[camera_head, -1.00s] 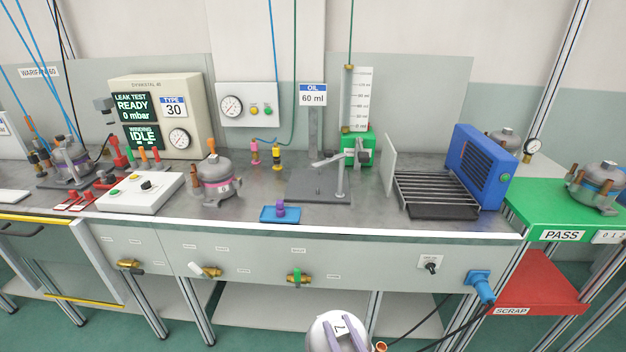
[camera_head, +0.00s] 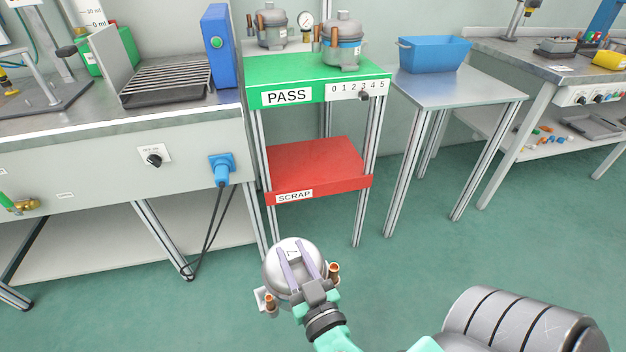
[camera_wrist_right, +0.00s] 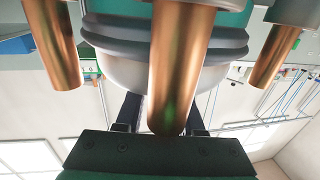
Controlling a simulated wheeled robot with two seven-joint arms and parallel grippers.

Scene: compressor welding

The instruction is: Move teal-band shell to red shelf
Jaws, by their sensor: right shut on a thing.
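My right gripper (camera_head: 294,250) is shut on a silver domed shell (camera_head: 273,268), marked 7 on top, with copper stubs at its side. In the right wrist view the shell (camera_wrist_right: 130,70) fills the upper part, its copper stubs hanging close to the camera and a strip of teal band (camera_wrist_right: 235,18) showing at the top edge. The red shelf (camera_head: 318,163), labelled SCRAP, is the lower level of the rack, beyond the held shell. Its visible surface is empty. The shell is in front of the rack, apart from it. My left gripper is out of view.
The green PASS shelf (camera_head: 300,70) lies above the red one and holds a shell with a bluish band (camera_head: 342,48); another shell (camera_head: 271,28) stands behind. Rack posts flank the red shelf. A workbench (camera_head: 110,150) is left, a small table (camera_head: 460,92) with a blue bin (camera_head: 434,54) right.

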